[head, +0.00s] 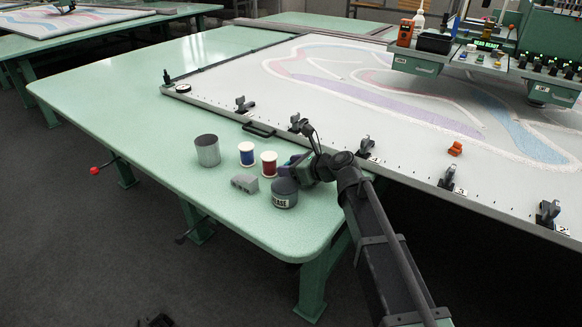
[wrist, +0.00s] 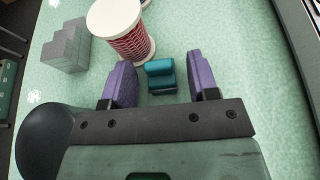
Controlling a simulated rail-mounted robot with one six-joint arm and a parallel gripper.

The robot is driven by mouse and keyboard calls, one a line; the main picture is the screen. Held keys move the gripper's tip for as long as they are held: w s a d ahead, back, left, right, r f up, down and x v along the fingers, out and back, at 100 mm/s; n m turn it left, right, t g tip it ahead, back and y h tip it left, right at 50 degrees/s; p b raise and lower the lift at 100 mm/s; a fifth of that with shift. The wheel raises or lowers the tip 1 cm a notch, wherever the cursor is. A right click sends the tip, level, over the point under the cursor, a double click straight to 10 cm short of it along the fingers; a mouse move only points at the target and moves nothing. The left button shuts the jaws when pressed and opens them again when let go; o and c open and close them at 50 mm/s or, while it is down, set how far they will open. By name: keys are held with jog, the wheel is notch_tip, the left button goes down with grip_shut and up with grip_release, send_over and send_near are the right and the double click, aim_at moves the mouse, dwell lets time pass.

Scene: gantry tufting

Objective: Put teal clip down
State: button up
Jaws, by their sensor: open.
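The teal clip (wrist: 160,76) is small and stepped in shape. It rests on the green table top, between and just ahead of the two purple fingers of my gripper (wrist: 162,82) in the wrist view. The fingers are apart, with a gap on both sides of the clip. In the head view my gripper (head: 291,168) is low over the table's front part, beside the dark jar. I cannot make out the clip in the head view, where the gripper and jar hide that spot.
A red thread spool (head: 269,164) stands close to my gripper. A blue spool (head: 247,154), a grey can (head: 207,150), a grey stepped block (head: 245,183) and a dark grease jar (head: 285,193) are nearby. The frame edge (head: 330,151) with clamps lies behind. The table's left part is clear.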

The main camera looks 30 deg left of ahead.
jog(key=shift+r+p, duration=0.3)
jog(key=p+v, duration=0.4)
jog(key=v, duration=0.8)
jog(key=shift+f, duration=0.1)
jog(key=c, duration=0.7)
jog(key=s+a+r+g+p, duration=0.1)
jog(key=s+a+r+p, duration=0.1)
jog(key=a+r+p, duration=0.3)
notch_tip(320, 180, up, 6)
jog(key=n+g+h+p, duration=0.2)
jog(key=n+h+p, duration=0.3)
jog(key=p, duration=0.7)
send_over(289, 162)
jog(key=s+a, duration=0.2)
jog(key=s, duration=0.2)
jog(key=n+y, duration=0.1)
jog(key=a+n+h+p, duration=0.3)
jog(key=n+h, duration=0.1)
jog(key=n, duration=0.1)
jog(key=w+d+f+n+t+h+b, duration=0.2)
jog(key=w+d+f+n+h, duration=0.25)
jog(key=n, duration=0.25)
jog(key=shift+h, duration=0.45)
notch_tip(289, 162, down, 10)
jog(key=b, duration=1)
jog(key=shift+s+d+f+b, duration=0.15)
jog(key=shift+f+b, duration=0.05)
jog(key=shift+b, duration=0.2)
jog(key=shift+r, duration=0.25)
grip_shut()
